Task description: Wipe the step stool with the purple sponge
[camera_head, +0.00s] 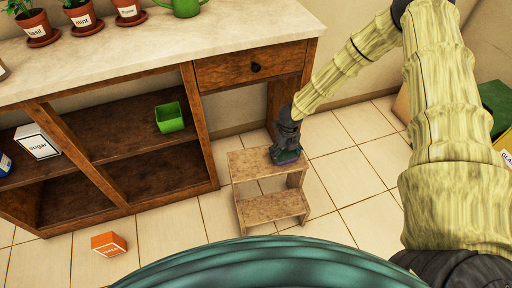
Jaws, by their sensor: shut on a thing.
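The wooden step stool (252,168) stands on the tiled floor in front of the shelving, with a top step and a lower step (273,206). My gripper (286,150) points down over the right part of the top step. It is shut on the purple sponge (287,160), of which only a thin purple strip shows below the fingers. The sponge is at the top step's surface and looks to be touching it. Most of the sponge is hidden by the gripper.
Open shelving (150,195) stands at left, holding a green bin (170,118) and a sugar box (37,142). Potted herbs (83,18) and a green watering can (182,7) are on the counter. An orange box (109,244) lies on the floor. Floor right of the stool is clear.

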